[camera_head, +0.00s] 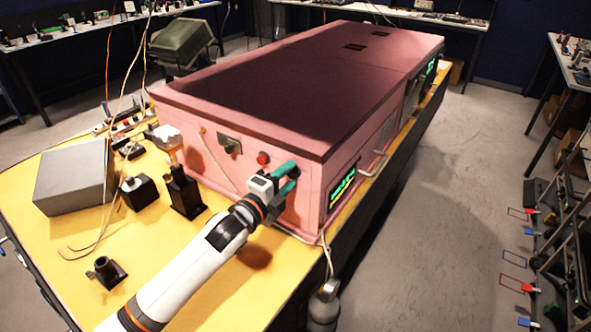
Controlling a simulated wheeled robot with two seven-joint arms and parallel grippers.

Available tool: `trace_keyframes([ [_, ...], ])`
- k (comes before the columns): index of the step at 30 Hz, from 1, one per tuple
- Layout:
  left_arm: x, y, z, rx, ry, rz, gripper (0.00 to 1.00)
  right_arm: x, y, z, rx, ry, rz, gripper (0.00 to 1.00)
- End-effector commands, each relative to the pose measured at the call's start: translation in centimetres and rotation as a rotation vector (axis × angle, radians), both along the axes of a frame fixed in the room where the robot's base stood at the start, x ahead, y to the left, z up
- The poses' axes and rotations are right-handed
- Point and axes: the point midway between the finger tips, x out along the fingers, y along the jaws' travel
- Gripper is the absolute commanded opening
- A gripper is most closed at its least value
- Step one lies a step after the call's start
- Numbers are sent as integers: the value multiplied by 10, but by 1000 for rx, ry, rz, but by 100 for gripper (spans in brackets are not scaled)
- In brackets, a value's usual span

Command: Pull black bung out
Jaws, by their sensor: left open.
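A pink foam enclosure (215,172) with a dark red-brown top stands on a yellow table. My left arm comes in from the lower left, and my left gripper (293,177) with green fingers is open at the enclosure's near front face, close to its right corner. The fingers point at the face; I cannot tell whether they touch it. I cannot make out the black bung clearly; a dark patch shows on the face just beyond the fingertips, partly hidden by them. My right gripper is not in view.
A red button (263,158) and a dark plate (230,145) sit on the face left of the gripper. A grey box (75,178) and black mounts (185,192) stand on the yellow table (165,250). A lit display (343,188) is on the right side. Loose cables hang nearby.

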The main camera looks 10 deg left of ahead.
Motion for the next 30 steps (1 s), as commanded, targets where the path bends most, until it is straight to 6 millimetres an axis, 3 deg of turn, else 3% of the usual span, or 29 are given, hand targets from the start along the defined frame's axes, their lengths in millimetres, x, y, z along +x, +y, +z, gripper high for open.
trace_keyframes([
  [23,0,0,0,1,0,0,46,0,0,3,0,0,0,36],
  [24,0,0,0,0,0,0,45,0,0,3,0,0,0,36],
  [30,0,0,0,0,0,0,12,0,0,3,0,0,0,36],
])
